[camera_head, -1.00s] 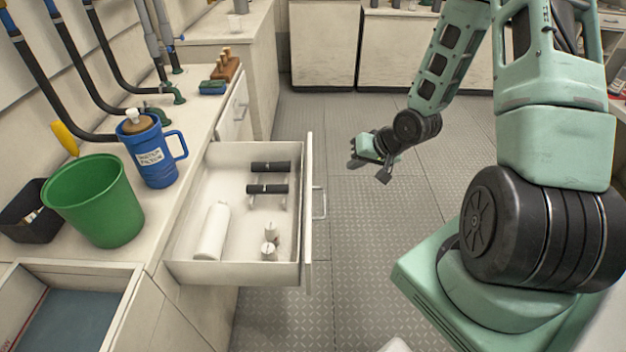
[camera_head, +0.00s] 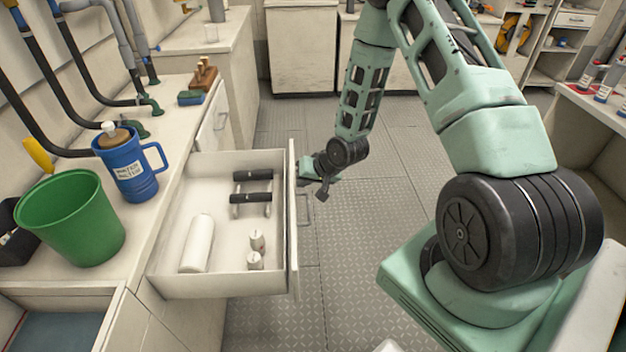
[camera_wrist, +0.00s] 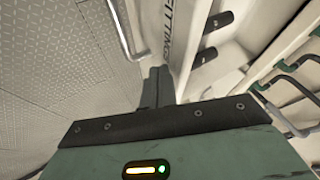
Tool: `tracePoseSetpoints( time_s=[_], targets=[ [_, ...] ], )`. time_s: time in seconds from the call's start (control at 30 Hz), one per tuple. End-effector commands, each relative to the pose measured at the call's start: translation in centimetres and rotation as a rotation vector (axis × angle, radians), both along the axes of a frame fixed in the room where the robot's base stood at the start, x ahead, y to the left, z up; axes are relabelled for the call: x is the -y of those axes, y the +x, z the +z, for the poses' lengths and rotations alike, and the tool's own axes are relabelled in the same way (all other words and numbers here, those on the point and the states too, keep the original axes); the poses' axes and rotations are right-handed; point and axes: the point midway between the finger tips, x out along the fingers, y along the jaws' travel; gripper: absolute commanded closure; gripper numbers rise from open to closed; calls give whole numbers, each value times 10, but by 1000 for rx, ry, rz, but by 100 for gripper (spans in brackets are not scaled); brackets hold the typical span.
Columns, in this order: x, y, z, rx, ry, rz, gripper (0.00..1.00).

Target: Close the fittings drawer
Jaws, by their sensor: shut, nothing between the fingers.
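The fittings drawer (camera_head: 293,240) is pulled well out of the left counter in the head view. Two dark-gripped fittings (camera_head: 252,186), a white roll (camera_head: 197,243) and two small white pieces (camera_head: 256,250) lie inside. Its metal handle (camera_head: 308,207) is on the outer face. My gripper (camera_head: 303,181) is at the outer side of the drawer front, near its far end. In the wrist view my gripper (camera_wrist: 158,86) has its fingers together and empty, close to the drawer front lettered "FITTING" (camera_wrist: 176,35). The handle (camera_wrist: 122,30) is left of it. I cannot tell whether they touch.
A green bucket (camera_head: 72,218), a blue jug (camera_head: 124,165) and hoses stand on the left counter. The metal floor (camera_head: 350,240) right of the drawer is clear. A bench (camera_head: 590,115) is at right.

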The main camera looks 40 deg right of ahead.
Motion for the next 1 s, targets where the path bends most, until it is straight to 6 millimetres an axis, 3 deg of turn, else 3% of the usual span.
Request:
tracePoseSetpoints(
  time_s=[0.37, 0.57, 0.77, 1.0],
  targets=[
    [-1, 1, 0, 0, 0, 0, 100],
    [-12, 8, -1, 1, 0, 2, 100],
    [-44, 29, -1, 2, 0, 6, 100],
    [-98, 65, -2, 3, 1, 7, 100]
  ],
)
